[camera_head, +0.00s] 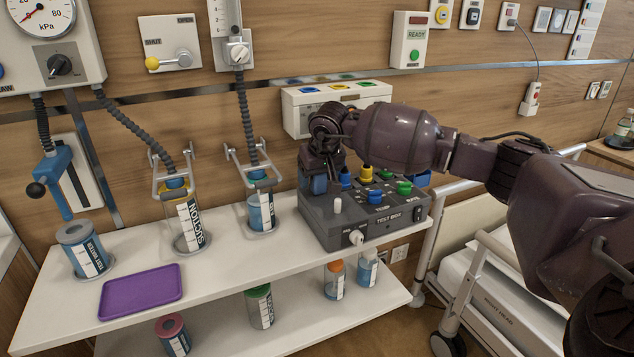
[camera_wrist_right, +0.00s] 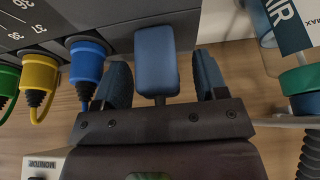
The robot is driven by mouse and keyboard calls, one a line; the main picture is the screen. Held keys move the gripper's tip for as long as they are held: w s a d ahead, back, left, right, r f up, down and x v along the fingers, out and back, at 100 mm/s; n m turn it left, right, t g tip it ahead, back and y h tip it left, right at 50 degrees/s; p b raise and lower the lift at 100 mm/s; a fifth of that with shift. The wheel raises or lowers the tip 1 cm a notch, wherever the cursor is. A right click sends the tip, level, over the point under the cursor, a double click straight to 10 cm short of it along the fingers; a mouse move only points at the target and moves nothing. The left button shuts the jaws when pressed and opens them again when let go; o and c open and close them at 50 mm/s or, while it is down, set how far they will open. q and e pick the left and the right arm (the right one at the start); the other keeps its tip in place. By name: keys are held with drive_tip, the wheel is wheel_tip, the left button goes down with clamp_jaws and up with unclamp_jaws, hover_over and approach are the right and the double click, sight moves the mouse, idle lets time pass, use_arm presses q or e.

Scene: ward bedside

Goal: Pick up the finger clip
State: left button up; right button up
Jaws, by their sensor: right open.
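The gripper is open, and the fingers are not closed on the clip. In the head view my right gripper (camera_head: 322,165) points down at the left end of the test box, with a blue part (camera_head: 319,185) showing under it. My left gripper is not in view.
Coloured plugs stand on the test box, including a yellow one (camera_wrist_right: 38,78) and a blue one (camera_wrist_right: 87,60) close beside the fingers. A purple tray (camera_head: 140,291) lies on the white shelf (camera_head: 215,280). A bed stands right.

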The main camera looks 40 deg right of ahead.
drive_tip(key=shift+x, duration=0.75)
drive_tip(key=shift+r, duration=0.1)
drive_tip(key=c, duration=1)
